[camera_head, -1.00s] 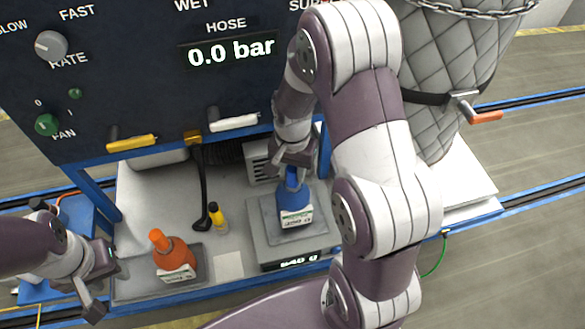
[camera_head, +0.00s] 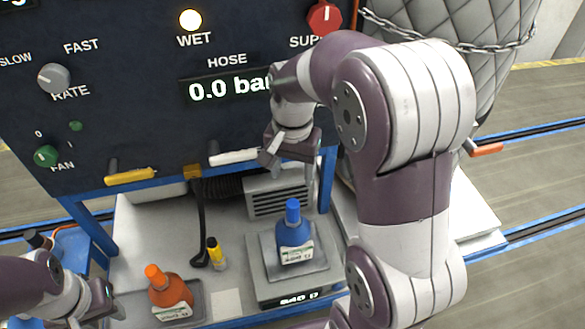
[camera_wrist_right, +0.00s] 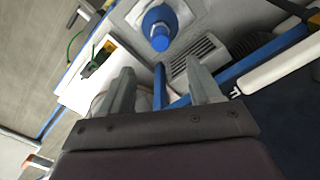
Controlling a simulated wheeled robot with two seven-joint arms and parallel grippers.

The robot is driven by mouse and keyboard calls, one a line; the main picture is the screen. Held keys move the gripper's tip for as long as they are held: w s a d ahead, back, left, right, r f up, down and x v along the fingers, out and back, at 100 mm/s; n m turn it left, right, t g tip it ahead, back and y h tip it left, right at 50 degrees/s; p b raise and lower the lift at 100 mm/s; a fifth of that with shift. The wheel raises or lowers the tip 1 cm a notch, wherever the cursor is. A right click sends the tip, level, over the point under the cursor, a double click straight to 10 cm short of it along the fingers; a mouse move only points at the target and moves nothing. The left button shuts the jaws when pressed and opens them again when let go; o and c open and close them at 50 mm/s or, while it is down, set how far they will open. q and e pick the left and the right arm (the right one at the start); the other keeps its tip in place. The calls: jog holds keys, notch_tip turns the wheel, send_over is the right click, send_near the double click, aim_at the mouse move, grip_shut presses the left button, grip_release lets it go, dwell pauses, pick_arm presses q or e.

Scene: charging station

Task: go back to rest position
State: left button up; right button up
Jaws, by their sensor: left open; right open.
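My right gripper (camera_head: 290,160) is open and empty, raised above and behind the blue bottle, near the front panel. Its two fingers also show apart in the right wrist view (camera_wrist_right: 160,92). The blue bottle (camera_head: 294,238) stands upright on the scale (camera_head: 322,262), clear of the gripper; its cap shows in the right wrist view (camera_wrist_right: 158,27). My left gripper (camera_head: 100,308) is at the lower left, open, beside the orange bottle (camera_head: 169,291). The orange bottle stands on a grey tray (camera_head: 196,296). I cannot tell whether the left fingers touch anything.
A dark control panel (camera_head: 140,110) with knobs, a yellow handle (camera_head: 130,177) and a white handle (camera_head: 233,157) rises behind the bench. A small yellow-and-black item (camera_head: 216,254) stands between the bottles. A quilted grey vessel with a chain (camera_head: 450,45) is at the back right.

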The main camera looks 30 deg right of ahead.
jog(key=shift+w+r, duration=0.1)
jog(key=shift+r, duration=0.1)
dwell(0.4)
jog(key=s+a+f+n+t+b, duration=0.1)
jog(key=s+a+f+n+b, duration=0.2)
jog(key=s+a+f+n, duration=0.2)
jog(key=s+f+n, duration=0.3)
jog(key=f+n, duration=0.1)
jog(key=f, duration=0.2)
jog(key=shift+s, duration=0.4)
jog(key=shift+s+r, duration=0.1)
